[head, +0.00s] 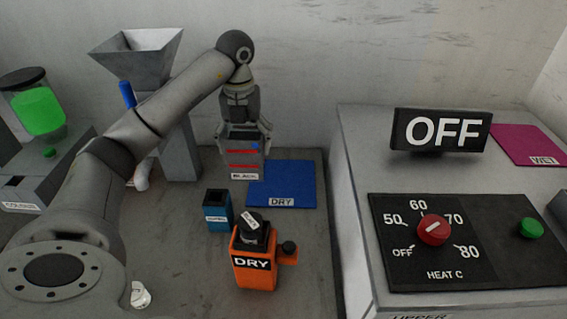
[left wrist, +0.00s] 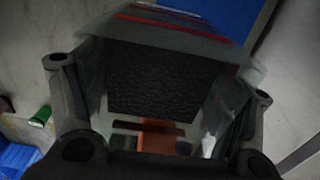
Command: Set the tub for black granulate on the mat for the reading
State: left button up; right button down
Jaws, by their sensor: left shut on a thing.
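My left gripper (head: 243,135) is shut on the tub for black granulate (head: 244,163), a grey see-through tub with red bands and a label reading BLACK. In the left wrist view the tub (left wrist: 155,78) sits between the fingers and has dark granulate inside. The blue mat labelled DRY (head: 290,183) lies on the bench, just right of the tub in the head view. The tub overlaps the mat's left edge there; whether it touches the bench cannot be told. A magenta mat labelled WET (head: 530,146) lies at the far right. My right gripper is not in view.
An orange device labelled DRY (head: 255,270) and a small blue tub (head: 217,211) stand in front of the blue mat. A grey hopper (head: 150,70) stands behind left. A heater box with an OFF sign (head: 441,131) is right.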

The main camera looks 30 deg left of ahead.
pick_arm(q)
jog(key=w+d+f+p, duration=0.1)
jog(key=w+f, duration=0.2)
jog(key=w+d+f+p, duration=0.1)
jog(key=w+d+f, duration=0.1)
jog(key=w+f, duration=0.1)
jog(key=w+d+f+p, duration=0.1)
jog(key=w+f, duration=0.2)
jog(key=f, duration=0.1)
jog(key=shift+d+f, duration=0.25)
jog(key=shift+d, duration=0.1)
jog(key=shift+a+f, duration=0.1)
jog(key=shift+f, duration=0.25)
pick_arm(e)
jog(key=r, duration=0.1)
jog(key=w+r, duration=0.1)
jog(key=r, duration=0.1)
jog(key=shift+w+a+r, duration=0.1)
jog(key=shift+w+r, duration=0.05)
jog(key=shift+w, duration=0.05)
pick_arm(q)
jog(key=o, duration=1.1)
jog(key=shift+f, duration=0.15)
jog(key=o, duration=0.4)
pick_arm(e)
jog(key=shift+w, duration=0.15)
